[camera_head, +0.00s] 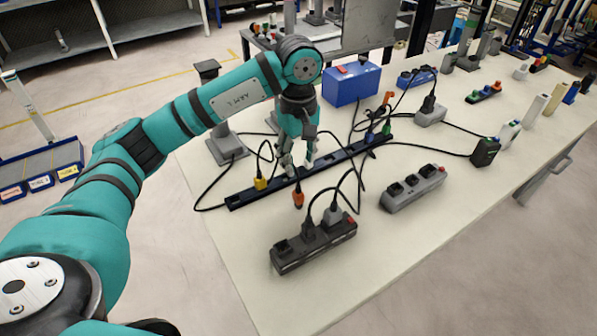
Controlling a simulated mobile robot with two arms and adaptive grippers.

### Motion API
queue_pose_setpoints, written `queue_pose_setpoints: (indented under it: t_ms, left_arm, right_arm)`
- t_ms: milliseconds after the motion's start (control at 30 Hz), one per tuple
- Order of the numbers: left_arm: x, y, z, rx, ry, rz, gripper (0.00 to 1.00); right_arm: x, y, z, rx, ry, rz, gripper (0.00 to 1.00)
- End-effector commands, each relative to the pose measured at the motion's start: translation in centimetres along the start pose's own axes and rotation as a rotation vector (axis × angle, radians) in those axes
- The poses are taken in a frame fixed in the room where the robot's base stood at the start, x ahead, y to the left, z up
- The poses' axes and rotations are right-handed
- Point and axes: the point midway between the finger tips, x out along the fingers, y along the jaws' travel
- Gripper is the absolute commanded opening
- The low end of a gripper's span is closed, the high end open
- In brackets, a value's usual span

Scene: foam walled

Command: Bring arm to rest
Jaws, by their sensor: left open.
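My left arm, teal with dark bands, reaches in from the left in the head view. Its gripper (298,168) points down over the cream table (400,245). The gripper is open, and its fingertips are close to the long black socket rail (240,197). An orange plug (298,198) is just below the fingertips and apart from them as far as I can see. A yellow plug (260,184) stands at the rail to the left of the gripper. My right gripper is not in view.
A dark power strip (290,257) with plugs lies in front, and a grey strip (412,187) lies to the right. A blue box (351,82) stands behind the gripper. Black cables loop around the rail. The table's near right area is clear.

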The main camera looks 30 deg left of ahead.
Motion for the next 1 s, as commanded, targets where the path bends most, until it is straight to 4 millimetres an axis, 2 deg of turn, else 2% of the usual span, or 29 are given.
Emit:
queue_pose_setpoints:
  t_ms: [633,1000]
  left_arm:
    - [-0.9,0.0,0.0,0.0,-0.001,0.0,0.44]
    - [-7.2,0.0,0.0,0.0,-0.001,0.0,0.44]
  right_arm:
    - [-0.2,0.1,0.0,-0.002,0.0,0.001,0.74]
    - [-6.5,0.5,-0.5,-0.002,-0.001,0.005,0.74]
